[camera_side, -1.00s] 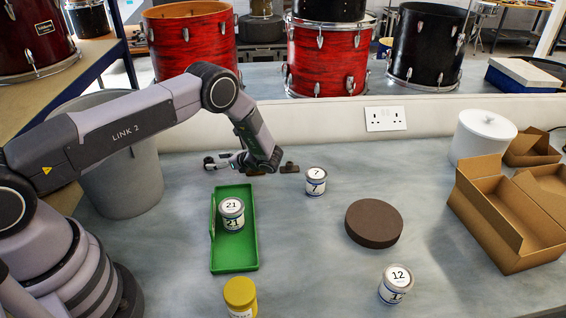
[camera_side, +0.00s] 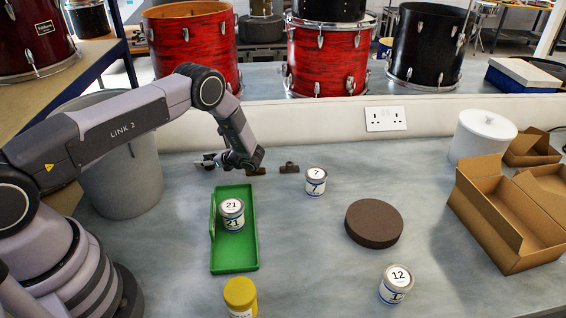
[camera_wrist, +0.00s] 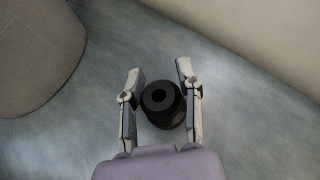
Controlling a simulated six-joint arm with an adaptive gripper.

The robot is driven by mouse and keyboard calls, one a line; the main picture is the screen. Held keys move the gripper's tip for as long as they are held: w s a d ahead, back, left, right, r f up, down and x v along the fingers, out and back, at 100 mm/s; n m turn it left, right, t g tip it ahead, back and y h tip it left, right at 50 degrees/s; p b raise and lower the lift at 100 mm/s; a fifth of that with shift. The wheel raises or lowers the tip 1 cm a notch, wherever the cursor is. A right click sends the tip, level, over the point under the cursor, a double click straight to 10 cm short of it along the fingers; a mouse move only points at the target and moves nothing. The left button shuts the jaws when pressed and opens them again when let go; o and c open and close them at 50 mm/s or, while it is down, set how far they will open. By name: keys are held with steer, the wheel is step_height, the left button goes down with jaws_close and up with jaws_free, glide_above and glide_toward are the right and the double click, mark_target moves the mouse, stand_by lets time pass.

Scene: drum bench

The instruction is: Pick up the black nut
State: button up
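The black nut (camera_wrist: 163,104), a dark cylinder with a hole in its top, sits between the two fingers of my gripper (camera_wrist: 160,70) in the wrist view. The fingers are open on either side of it. A narrow gap shows on the nut's left; the right finger is very close, and I cannot tell if it touches. In the side view my gripper (camera_side: 206,161) is low over the bench, behind the green tray (camera_side: 236,262). I cannot make out the nut clearly there.
A white tin marked 21 (camera_side: 232,214) stands in the tray. A grey bin (camera_side: 125,185) stands to the left and the back wall (camera_side: 300,130) is close behind.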

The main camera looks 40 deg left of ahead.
steer(key=shift+c, duration=1.1)
